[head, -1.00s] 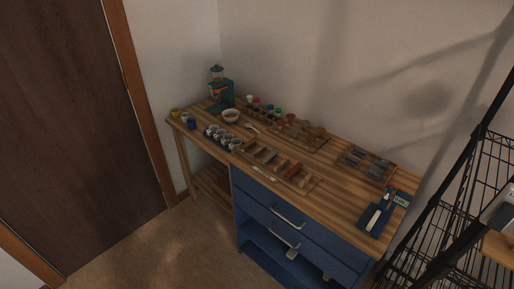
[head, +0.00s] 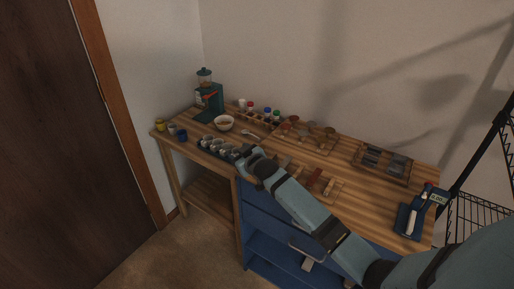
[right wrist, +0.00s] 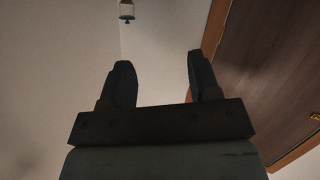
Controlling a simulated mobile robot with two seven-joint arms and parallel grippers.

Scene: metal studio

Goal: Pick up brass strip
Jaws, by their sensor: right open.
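A wooden tray (head: 340,193) with strip-like pieces lies at the front middle of the bench in the head view. A reddish strip (head: 313,179) and a tan strip (head: 328,187) show in it. I cannot tell for sure which piece is the brass strip; my right arm hides part of the tray. My right gripper (head: 243,153) is above the bench's front edge, left of the tray, near the row of cups. In the right wrist view its two fingers (right wrist: 158,80) are apart with nothing between them, against the wall. My left gripper is not in view.
The wooden bench (head: 350,205) carries a green grinder (head: 209,98), a bowl (head: 223,122), small cups (head: 215,144), a back tray (head: 310,135), a tray of grey pieces (head: 384,163) and a blue mat with tools (head: 408,222). A black wire rack (head: 475,212) stands at the right.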

